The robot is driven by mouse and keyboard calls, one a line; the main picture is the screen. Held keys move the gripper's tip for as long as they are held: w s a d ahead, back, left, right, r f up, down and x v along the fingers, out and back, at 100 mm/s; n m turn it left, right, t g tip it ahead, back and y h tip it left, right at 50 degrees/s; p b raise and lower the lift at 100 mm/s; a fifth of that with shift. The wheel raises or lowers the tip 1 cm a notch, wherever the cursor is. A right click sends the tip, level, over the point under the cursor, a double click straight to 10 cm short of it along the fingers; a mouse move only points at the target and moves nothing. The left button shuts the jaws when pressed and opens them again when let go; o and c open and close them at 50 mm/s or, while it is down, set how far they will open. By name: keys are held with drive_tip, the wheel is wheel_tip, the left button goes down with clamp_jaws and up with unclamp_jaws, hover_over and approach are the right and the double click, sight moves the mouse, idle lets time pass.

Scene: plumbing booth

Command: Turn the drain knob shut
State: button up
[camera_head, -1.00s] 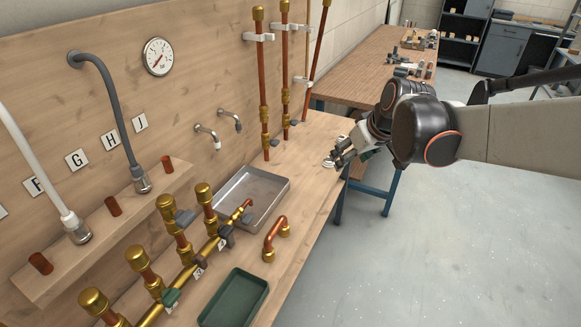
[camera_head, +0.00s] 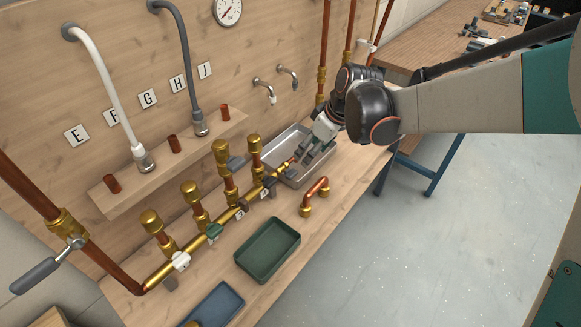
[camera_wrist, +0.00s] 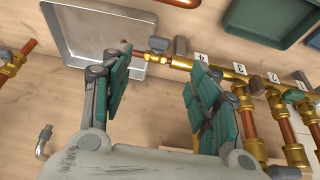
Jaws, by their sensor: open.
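A brass manifold (camera_head: 200,246) runs along the bench, with a thin copper outlet at its far end over a metal tray. A small grey knob (camera_wrist: 160,43) sits at that outlet end in the wrist view; I take it for the drain knob. A dark knob (camera_head: 270,182) shows near the same end in the head view. My gripper (camera_head: 308,154) is above the tray beside the outlet, partly hiding it. In the wrist view my gripper (camera_wrist: 158,66) has its green-padded fingers spread and empty. The grey knob shows beyond the gap between them, apparently untouched.
The metal tray (camera_head: 325,150) lies under my gripper. A green tray (camera_head: 268,248), a blue tray (camera_head: 215,304) and a bent copper pipe (camera_head: 315,192) lie in front. Upright brass-capped stubs (camera_head: 220,150) rise behind the manifold. Two wall spouts (camera_head: 264,90) stick out nearby.

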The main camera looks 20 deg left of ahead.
sight(295, 174)
drive_tip(key=b+x, duration=0.4)
drive_tip(key=x, duration=0.9)
drive_tip(key=shift+w+a+f, duration=0.1)
drive_tip(key=shift+a+f, duration=0.1)
drive_tip(key=shift+f, duration=0.05)
drive_tip(key=shift+c, duration=0.6)
drive_tip(key=c, duration=0.9)
